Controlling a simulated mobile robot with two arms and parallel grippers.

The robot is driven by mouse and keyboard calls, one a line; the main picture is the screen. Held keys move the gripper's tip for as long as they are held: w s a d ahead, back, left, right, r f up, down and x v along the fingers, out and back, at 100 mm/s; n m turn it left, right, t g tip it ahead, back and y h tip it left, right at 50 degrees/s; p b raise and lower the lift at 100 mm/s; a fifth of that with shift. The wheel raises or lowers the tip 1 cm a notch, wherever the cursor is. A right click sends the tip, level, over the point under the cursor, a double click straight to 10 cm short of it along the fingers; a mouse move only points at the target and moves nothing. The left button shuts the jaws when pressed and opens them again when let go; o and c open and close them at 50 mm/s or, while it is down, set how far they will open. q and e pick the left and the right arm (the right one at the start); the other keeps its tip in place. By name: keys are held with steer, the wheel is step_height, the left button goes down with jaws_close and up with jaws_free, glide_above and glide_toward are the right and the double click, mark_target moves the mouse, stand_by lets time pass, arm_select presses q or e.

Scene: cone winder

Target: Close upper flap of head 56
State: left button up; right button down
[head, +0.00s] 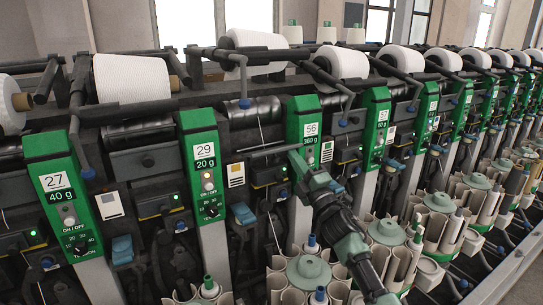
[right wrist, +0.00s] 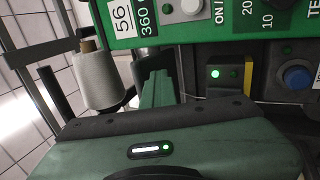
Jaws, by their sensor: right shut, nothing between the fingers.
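The green panel of head 56 (head: 304,119) stands near the middle of the head view, marked 360 g. It also shows at the top of the right wrist view (right wrist: 190,20). A thin dark, bar-like edge (head: 264,152) sticks out left of this panel; it may be the upper flap, but I cannot tell surely. My right gripper (head: 295,160) is shut and empty, in front of the lower part of the panel. In the right wrist view its green fingers (right wrist: 158,92) point up towards the machine. They hide part of the head. My left gripper is out of view.
Panels of head 29 (head: 204,160) and head 27 (head: 60,195) stand to the left, and head 57 (head: 376,125) to the right. Yarn cones (head: 340,64) lie above. A blue button (right wrist: 296,77) shows in the wrist view.

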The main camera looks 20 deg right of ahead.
mark_target(294, 147)
steer(key=shift+w+a+r, duration=0.1)
steer(key=shift+r, duration=0.65)
steer(key=shift+w+r+p, duration=0.25)
steer(key=shift+r+p, duration=0.5)
steer(key=shift+r, duration=0.1)
steer(key=shift+w+r, duration=0.2)
steer(key=shift+r, duration=0.05)
steer(key=shift+w+r, duration=0.3)
